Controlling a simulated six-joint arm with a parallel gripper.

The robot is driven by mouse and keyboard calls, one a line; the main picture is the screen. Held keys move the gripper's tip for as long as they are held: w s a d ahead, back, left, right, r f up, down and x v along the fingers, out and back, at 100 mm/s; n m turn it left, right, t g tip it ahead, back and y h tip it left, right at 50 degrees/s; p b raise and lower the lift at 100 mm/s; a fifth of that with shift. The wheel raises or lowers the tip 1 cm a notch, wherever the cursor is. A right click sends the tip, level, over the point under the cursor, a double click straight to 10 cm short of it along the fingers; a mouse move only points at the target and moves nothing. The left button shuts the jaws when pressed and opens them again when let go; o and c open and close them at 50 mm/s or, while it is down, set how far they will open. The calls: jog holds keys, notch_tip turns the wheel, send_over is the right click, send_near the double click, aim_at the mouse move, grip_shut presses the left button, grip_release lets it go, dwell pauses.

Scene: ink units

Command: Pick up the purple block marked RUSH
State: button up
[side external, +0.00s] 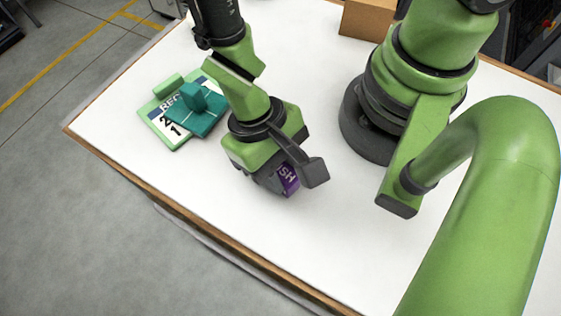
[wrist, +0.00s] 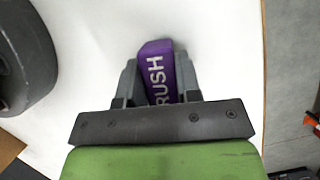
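The purple block (wrist: 159,68) shows white RUSH lettering in the wrist view, between the two grey fingers of my gripper (wrist: 158,78). Its far end reaches past the fingertips and its near end is hidden by the gripper body. The fingers lie close along both sides; I cannot tell whether they press on it. In the side external view my gripper (side external: 291,178) points down over the white table, with part of the purple block (side external: 287,180) showing between its fingers. The block's underside is hidden, so I cannot tell whether it touches the table.
A green tray (side external: 150,112) with a dated white card (side external: 177,129) and teal pieces (side external: 196,101) lies left of my gripper on the white table (side external: 240,230). A cardboard box (side external: 367,18) stands at the back. The table's wooden front edge (side external: 190,209) is near; free surface surrounds my gripper.

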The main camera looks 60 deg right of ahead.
jog(key=shift+c, duration=1.4)
jog(key=shift+r, duration=0.1)
